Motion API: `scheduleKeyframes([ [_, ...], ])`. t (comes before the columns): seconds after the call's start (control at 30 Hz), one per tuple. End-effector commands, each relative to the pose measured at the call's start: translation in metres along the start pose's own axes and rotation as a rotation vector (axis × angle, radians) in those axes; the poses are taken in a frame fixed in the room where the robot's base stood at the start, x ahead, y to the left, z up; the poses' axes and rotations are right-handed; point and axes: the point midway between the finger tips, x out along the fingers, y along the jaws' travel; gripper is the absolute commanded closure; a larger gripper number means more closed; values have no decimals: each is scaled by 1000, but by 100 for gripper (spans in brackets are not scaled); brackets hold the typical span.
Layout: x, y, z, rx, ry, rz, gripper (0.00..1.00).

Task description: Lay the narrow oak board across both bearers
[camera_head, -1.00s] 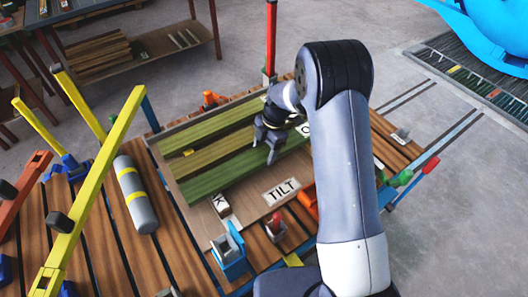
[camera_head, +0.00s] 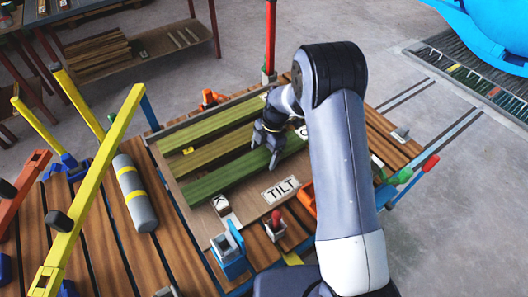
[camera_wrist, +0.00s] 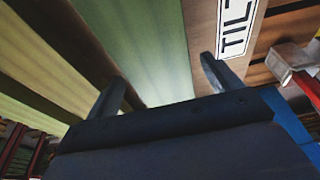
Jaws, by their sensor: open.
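My gripper (camera_head: 264,153) is open and empty above the near green board (camera_head: 220,178), close to its right end. In the wrist view, its fingers (camera_wrist: 163,75) straddle the same green board (camera_wrist: 158,40); I cannot tell whether they touch it. A yellow-olive narrower board (camera_head: 222,153) lies beyond it, also in the wrist view (camera_wrist: 75,55). Another green board (camera_head: 210,126) lies farthest back. All three lie side by side on a brown tray (camera_head: 190,215). I cannot tell which one is the oak board, and I cannot make out the bearers.
A TILT label (camera_head: 281,190) lies on the tray's near part, beside a K tag (camera_head: 221,205). A blue clamp (camera_head: 229,248) and a red-knobbed lever (camera_head: 276,224) stand at the near edge. A grey cylinder (camera_head: 135,195) and yellow bars (camera_head: 95,185) are left.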

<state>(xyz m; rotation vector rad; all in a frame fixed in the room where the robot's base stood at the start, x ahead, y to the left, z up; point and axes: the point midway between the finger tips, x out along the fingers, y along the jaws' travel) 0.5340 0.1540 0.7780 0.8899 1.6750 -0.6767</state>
Motion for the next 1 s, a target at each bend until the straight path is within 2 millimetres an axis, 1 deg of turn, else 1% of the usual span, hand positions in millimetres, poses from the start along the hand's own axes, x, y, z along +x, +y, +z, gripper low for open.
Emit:
scheduleKeyframes([
  [0.13,-2,0,-1,0,0,0,15],
  [0.23,-9,1,-1,0,-1,3,15],
  [0.37,-34,1,0,-1,-2,5,15],
  [0.5,-66,1,0,-1,-3,6,15],
  [0.6,-87,1,0,-1,-2,5,15],
  [0.7,-104,1,0,0,-2,4,15],
  [0.8,-115,1,0,0,-1,2,15],
  [1.0,-124,0,0,0,0,0,15],
])
